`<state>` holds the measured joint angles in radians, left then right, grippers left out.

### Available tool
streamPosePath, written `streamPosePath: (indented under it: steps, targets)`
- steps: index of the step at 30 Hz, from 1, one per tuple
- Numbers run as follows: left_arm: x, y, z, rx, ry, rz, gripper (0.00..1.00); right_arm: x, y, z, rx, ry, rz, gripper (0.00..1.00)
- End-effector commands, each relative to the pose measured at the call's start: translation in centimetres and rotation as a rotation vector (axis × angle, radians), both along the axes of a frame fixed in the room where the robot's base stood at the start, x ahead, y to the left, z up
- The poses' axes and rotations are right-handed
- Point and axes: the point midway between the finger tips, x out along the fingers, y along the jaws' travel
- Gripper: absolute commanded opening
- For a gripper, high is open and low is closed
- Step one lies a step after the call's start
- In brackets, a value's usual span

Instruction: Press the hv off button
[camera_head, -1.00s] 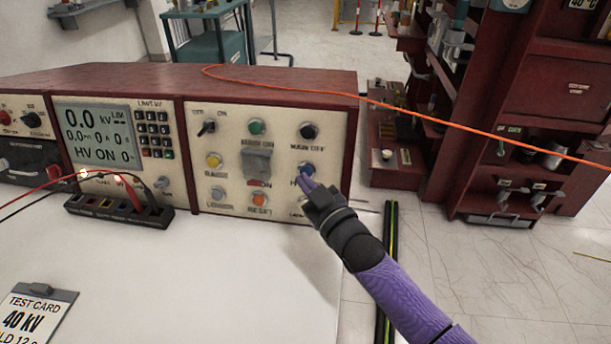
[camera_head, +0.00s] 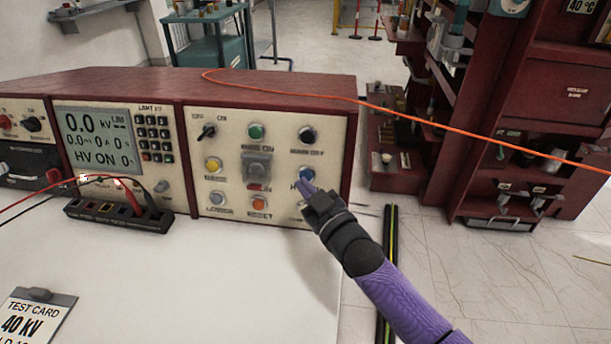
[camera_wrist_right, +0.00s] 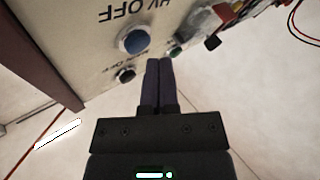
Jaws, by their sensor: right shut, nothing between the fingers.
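The HV off button is a round blue button (camera_head: 306,174) on the right part of the cream control panel. Its label is partly hidden by my fingers in the head view. In the right wrist view the blue button (camera_wrist_right: 134,40) sits beside an upside-down "HV OFF" label. My right gripper (camera_head: 305,184) is shut and empty, its purple fingertips overlapping the button's lower edge in the head view. In the right wrist view the fingertips (camera_wrist_right: 159,62) appear right of the button; I cannot tell whether they touch the panel. My left gripper is not in view.
A black button (camera_head: 308,134) sits above the blue one. A guarded switch (camera_head: 257,166) and an orange reset button (camera_head: 260,204) are to the left. The display (camera_head: 97,135) reads "HV ON". An orange cable (camera_head: 450,130) crosses behind the arm. The white bench top (camera_head: 200,280) is mostly clear.

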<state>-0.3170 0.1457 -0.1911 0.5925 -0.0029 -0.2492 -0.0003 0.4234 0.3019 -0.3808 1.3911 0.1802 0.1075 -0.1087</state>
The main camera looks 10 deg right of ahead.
Motion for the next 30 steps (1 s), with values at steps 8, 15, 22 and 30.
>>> streamPosePath:
  steps: [8, 15, 22, 30]
  targets:
    - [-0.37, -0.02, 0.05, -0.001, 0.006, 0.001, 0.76, 0.0, 0.0, 0.0, 0.0, 0.0, 0.0, 0.0]
    - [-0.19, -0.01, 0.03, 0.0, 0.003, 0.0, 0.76, 0.0, 0.0, 0.0, 0.0, 0.0, 0.0, 0.0]
    - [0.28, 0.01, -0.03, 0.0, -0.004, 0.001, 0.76, 0.0, 0.0, 0.0, 0.0, 0.0, 0.0, 0.0]
    - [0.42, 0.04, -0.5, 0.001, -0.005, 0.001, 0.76, 0.44, -0.19, -0.21, -0.001, 0.0, 0.0, 0.0]
